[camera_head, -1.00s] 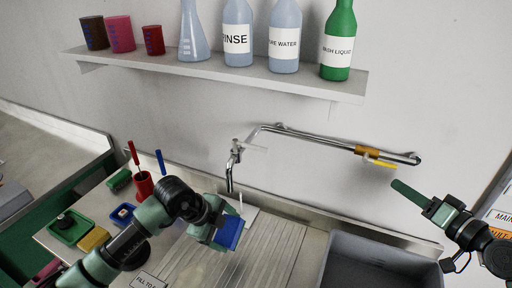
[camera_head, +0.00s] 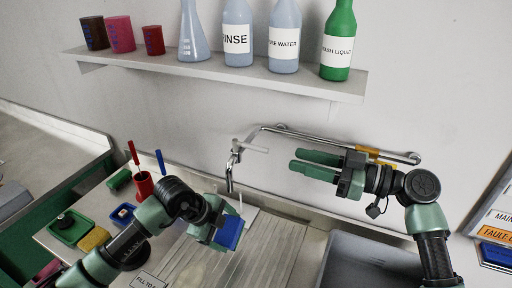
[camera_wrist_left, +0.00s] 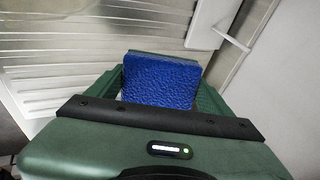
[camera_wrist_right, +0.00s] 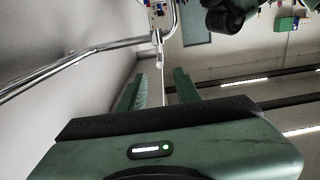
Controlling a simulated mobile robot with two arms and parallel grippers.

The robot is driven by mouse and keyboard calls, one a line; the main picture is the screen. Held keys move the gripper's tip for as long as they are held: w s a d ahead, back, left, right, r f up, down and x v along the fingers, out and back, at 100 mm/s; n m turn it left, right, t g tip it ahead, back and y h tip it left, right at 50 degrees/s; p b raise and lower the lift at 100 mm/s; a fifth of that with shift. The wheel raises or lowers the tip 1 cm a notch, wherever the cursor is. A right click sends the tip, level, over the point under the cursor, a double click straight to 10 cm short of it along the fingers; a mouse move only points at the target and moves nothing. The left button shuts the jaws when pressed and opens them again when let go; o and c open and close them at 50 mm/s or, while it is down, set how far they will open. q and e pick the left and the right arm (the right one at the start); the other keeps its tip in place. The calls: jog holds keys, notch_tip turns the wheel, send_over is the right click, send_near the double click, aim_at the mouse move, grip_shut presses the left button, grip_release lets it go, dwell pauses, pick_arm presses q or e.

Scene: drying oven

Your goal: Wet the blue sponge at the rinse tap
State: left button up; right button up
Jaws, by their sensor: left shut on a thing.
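My left gripper (camera_head: 213,232) is shut on the blue sponge (camera_head: 230,233) and holds it above the ribbed drainboard, below and near the chrome tap (camera_head: 231,170). The sponge fills the gap between the fingers in the left wrist view (camera_wrist_left: 160,80). The tap has a pale lever (camera_head: 254,148) pointing right. My right gripper (camera_head: 294,160) is open and empty, its fingers pointing left towards the lever, with a gap between. In the right wrist view the lever (camera_wrist_right: 158,42) shows beyond the two parted fingers (camera_wrist_right: 160,88). No water is visible.
A wall pipe with a yellow handle (camera_head: 383,162) runs behind my right gripper. A grey basin (camera_head: 365,262) lies below it. A shelf (camera_head: 220,71) with bottles is above.

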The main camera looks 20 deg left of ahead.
aim_at(243, 145)
jog(key=a, duration=0.4)
jog(key=w+a, duration=0.1)
jog(key=a, duration=0.7)
jog(key=shift+w, duration=0.35)
jog(key=shift+d, duration=0.1)
grip_shut()
dwell(0.7)
